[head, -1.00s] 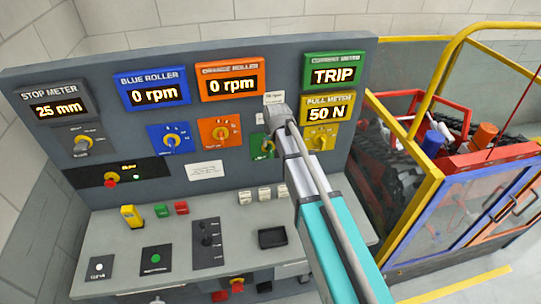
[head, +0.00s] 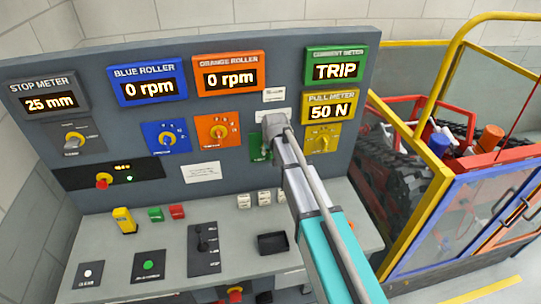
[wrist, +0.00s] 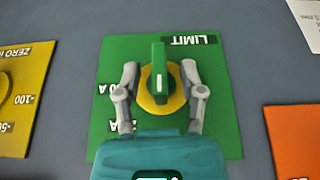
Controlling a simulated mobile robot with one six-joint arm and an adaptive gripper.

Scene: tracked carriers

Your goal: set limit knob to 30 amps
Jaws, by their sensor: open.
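The limit knob (wrist: 160,75) has a green handle with a white mark on a yellow disc. It sits on a green plate (wrist: 218,125) labelled LIMIT, which appears upside down in the wrist view. My gripper (wrist: 160,80) is open, with one finger on each side of the knob and gaps between fingers and handle. Some scale numbers on the plate are hidden by my gripper. In the head view my arm covers most of the green plate (head: 256,146). The green current meter (head: 335,70) reads TRIP.
An orange-plate knob (head: 218,130) and a yellow-plate knob (head: 321,140) flank the limit plate. The pull meter (head: 329,109) reads 50 N. Below is a grey desk with buttons and a small black tray (head: 272,243). A yellow-framed cage stands at right.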

